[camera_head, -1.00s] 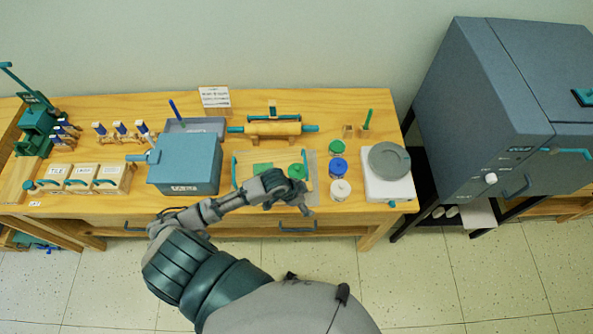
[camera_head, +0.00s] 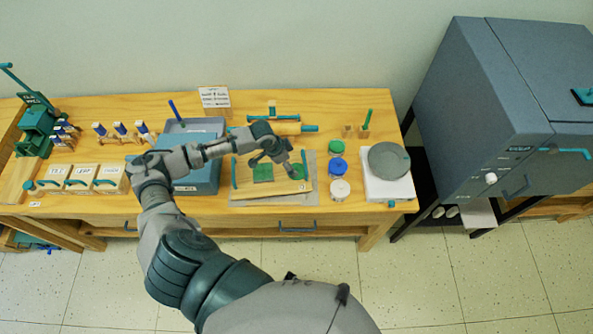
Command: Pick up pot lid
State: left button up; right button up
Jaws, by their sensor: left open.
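A wooden board (camera_head: 275,190) lies on a grey mat (camera_head: 315,160) at the front middle of the table. On it are a green square piece (camera_head: 263,173) and a small round green piece (camera_head: 300,171), which looks like the pot lid, though it is too small to be sure. My left gripper (camera_head: 274,166) is open and empty over the board, between the two green pieces, fingers pointing down. One finger overlaps the left edge of the round piece; I cannot tell if they touch. My right gripper is out of view.
A blue-grey box (camera_head: 205,180) stands left of the board, partly behind my arm. Right of it are green, blue and white-topped jars (camera_head: 338,167) and a scale (camera_head: 389,160). A rolling pin (camera_head: 289,128) lies behind. A large kiln (camera_head: 490,110) stands at right.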

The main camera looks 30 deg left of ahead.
aim_at(295, 168)
pick_arm(q)
jog(key=x, duration=0.6)
jog(key=shift+a+f, duration=0.15)
jog(key=shift+f, duration=0.3)
jog(key=c, duration=0.9)
